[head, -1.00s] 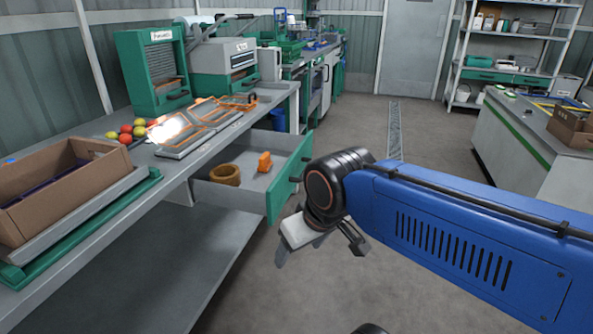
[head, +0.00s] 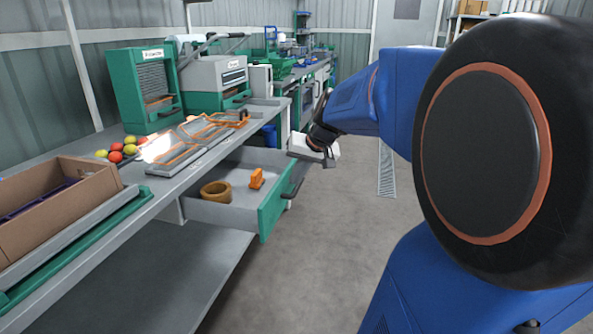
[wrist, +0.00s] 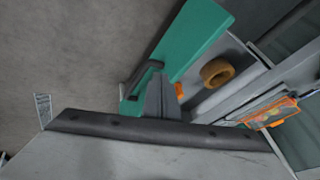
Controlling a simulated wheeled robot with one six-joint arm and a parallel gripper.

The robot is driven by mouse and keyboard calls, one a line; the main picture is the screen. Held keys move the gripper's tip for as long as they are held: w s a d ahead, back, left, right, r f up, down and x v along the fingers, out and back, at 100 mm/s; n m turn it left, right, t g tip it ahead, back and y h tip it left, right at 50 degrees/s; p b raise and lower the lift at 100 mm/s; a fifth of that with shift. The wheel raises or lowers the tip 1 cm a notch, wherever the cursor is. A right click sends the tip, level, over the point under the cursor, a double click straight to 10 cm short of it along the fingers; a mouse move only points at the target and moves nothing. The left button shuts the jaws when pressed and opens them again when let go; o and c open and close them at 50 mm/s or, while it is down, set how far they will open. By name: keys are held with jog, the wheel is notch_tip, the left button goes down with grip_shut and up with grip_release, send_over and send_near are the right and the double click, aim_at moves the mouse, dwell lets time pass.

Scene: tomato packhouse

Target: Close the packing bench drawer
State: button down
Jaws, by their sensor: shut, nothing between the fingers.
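The packing bench drawer has a green front (head: 270,212) with a dark handle and stands pulled out from under the bench top. A tan ring-shaped roll (head: 216,191) and a small orange item (head: 256,179) lie inside it. My gripper (head: 294,182) is shut and empty, pointing down at the outer side of the drawer front, by the handle. In the wrist view my gripper (wrist: 162,98) overlaps the green front (wrist: 190,45) close beside the dark handle (wrist: 143,78). I cannot tell whether it touches the handle or the front.
The bench top (head: 120,235) holds a cardboard box (head: 62,208), orange-edged grey panels (head: 185,152), red and yellow tomatoes (head: 116,157) and green machines (head: 143,90). An open shelf lies below the drawer. The floor (head: 320,255) in front of the drawer is clear.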

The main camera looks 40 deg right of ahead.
jog(key=w+d+m+t, duration=0.1)
jog(key=w+d+m, duration=0.3)
jog(key=d, duration=1.2)
jog(key=w+a+f+n, duration=0.1)
jog(key=w+a+f, duration=0.1)
jog(key=w+f, duration=0.6)
jog(key=shift+w+a+h, duration=0.4)
jog(key=shift+w, duration=0.8)
jog(key=shift+w+a+f, duration=0.1)
jog(key=w+a, duration=0.5)
jog(key=w, duration=0.2)
jog(key=w+a, duration=0.5)
jog(key=w, duration=0.1)
jog(key=w+a, duration=0.6)
jog(key=w, duration=0.1)
jog(key=shift+w, duration=0.3)
jog(key=shift+w+a, duration=0.2)
jog(key=shift+w, duration=0.05)
jog(key=shift+r, duration=0.2)
